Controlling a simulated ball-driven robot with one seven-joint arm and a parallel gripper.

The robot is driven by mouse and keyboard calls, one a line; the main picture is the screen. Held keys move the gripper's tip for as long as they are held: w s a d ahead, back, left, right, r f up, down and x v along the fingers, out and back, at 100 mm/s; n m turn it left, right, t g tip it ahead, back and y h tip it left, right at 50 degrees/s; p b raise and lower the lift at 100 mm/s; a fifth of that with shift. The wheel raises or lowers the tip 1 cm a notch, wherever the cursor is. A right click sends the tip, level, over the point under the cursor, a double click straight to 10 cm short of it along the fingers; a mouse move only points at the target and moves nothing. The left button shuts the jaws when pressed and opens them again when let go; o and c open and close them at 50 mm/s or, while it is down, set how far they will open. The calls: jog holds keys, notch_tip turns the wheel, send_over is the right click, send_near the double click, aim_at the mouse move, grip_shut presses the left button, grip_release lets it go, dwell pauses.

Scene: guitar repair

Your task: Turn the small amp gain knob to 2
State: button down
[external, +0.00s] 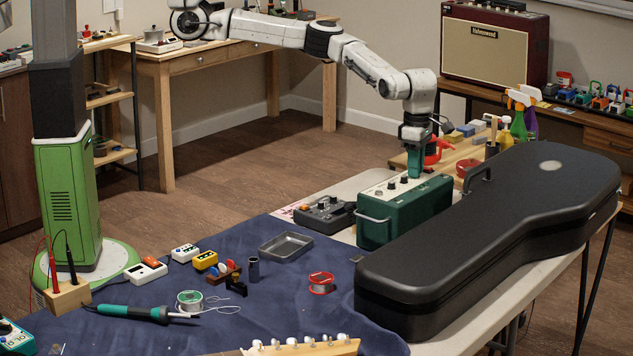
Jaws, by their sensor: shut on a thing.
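The small amp (402,222) is a dark green box with a light top panel and a handle on its left side. It stands on the pale table, beside the black guitar case. I cannot read the labels or tell what number the knob points to.
The large black guitar case (490,235) lies close on the right of the amp. A dark pedal unit (326,212) stands to its left. A grey tray (286,246) and small tools lie on the blue mat (290,290). Spray bottles (518,115) stand behind.

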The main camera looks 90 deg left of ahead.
jog(key=shift+w+r, duration=0.1)
dwell(0.4)
jog(key=c, duration=1)
grip_release()
jog(key=shift+c, duration=0.2)
notch_tip(320, 180, up, 11)
jog(key=shift+b, duration=0.35)
